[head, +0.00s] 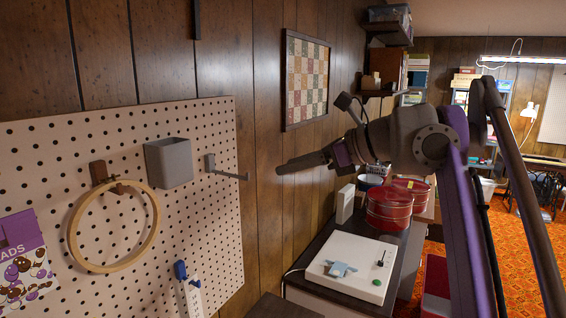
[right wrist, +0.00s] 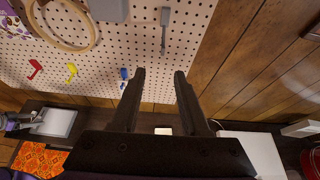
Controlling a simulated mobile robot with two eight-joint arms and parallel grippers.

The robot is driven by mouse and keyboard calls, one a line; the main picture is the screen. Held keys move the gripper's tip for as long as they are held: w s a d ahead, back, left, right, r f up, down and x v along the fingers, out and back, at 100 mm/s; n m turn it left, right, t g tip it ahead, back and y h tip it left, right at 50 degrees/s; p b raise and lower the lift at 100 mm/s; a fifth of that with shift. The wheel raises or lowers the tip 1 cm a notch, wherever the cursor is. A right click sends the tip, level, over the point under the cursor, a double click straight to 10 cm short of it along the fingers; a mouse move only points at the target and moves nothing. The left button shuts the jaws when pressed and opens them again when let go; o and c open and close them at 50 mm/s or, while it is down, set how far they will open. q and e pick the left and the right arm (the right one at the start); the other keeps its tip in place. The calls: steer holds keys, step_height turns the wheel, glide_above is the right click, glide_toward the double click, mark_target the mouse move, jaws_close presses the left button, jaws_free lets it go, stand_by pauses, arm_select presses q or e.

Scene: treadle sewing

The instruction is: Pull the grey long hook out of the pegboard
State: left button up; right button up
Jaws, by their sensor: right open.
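The grey long hook (head: 228,174) sticks out of the pegboard (head: 215,225) near its right edge, to the right of a grey bin. It also shows in the right wrist view (right wrist: 164,30), beyond the fingertips. My right gripper (head: 280,168) is to the right of the hook in the head view, apart from it. In the right wrist view its two fingers (right wrist: 159,74) are spread with nothing between them.
The grey bin (head: 169,162) and a wooden hoop (head: 152,235) hang left of the hook. A white machine (head: 350,265) and red tins (head: 389,208) stand on the bench. A framed quilt (head: 306,80) hangs on the wall.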

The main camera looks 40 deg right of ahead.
mark_target(249, 176)
steer(key=x, duration=1)
steer(key=shift+w+d, duration=0.2)
steer(key=shift+w, duration=0.1)
jaws_close()
stand_by(0.4)
